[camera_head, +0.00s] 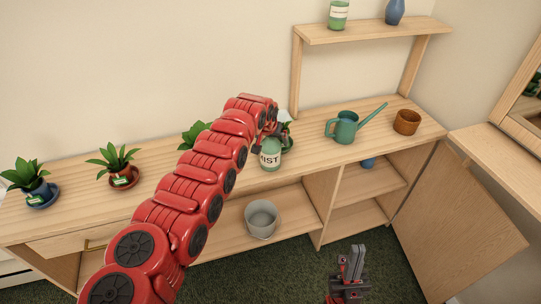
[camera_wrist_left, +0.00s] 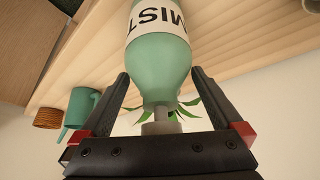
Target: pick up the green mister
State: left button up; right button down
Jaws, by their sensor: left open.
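The green mister (camera_head: 270,158) stands on the wooden counter, with a white label reading MIST. Its upper part is partly hidden by my left arm and gripper. My left gripper (camera_head: 275,130) is at the mister's top. In the left wrist view, the mister (camera_wrist_left: 160,70) appears upside down, with its shoulder and grey neck between the two open fingers of my left gripper (camera_wrist_left: 158,88). Gaps show on both sides of it. My right gripper (camera_head: 352,262) is low over the green carpet, away from the mister; its finger gap is unclear.
A teal watering can (camera_head: 345,130) and a brown pot (camera_head: 407,122) stand right of the mister. Potted plants (camera_head: 114,165) stand left, and one is partly hidden behind the arm. A grey bucket (camera_head: 262,219) is on the lower shelf. An open cabinet door (camera_head: 455,225) is at right.

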pick_arm(q)
grip_shut()
dwell(0.3)
